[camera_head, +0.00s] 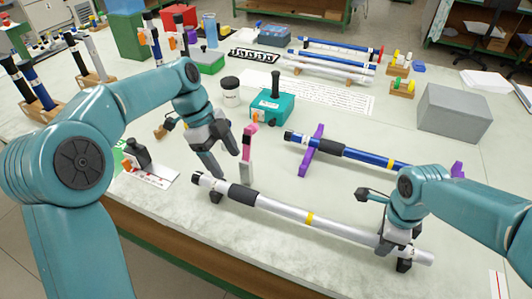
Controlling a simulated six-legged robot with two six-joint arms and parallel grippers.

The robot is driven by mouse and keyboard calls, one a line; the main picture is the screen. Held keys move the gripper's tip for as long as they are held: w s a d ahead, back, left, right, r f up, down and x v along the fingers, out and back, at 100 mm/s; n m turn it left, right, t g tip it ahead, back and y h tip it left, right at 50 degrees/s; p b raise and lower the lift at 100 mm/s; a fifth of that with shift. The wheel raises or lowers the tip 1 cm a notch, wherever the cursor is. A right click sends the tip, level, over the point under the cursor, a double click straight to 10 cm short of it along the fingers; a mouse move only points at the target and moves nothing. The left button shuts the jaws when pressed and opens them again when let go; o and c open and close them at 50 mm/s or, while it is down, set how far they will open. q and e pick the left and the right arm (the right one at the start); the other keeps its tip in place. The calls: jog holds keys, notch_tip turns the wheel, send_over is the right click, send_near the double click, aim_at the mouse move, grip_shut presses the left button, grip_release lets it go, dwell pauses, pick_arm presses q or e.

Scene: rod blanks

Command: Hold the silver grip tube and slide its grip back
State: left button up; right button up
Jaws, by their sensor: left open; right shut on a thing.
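The silver grip tube (280,208) lies slantwise near the table's front edge. It has a black end at the left, a black grip (243,194) near that end and a yellow band (309,218) near the middle. My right gripper (398,256) is shut on the tube near its right end; its fingers partly hide the tube there. My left gripper (225,164) is open and empty, with its fingers pointing down just behind and above the tube's left part, close to the grip. I see no clear contact there.
A blue tube (375,159) on purple supports (313,150) lies behind the silver tube. A pink-topped upright piece (248,145) stands beside my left gripper. A teal box (272,105) and a grey box (453,112) stand farther back. The table's front edge is close.

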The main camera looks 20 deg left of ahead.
jog(key=o, duration=1.2)
jog(key=shift+c, duration=0.2)
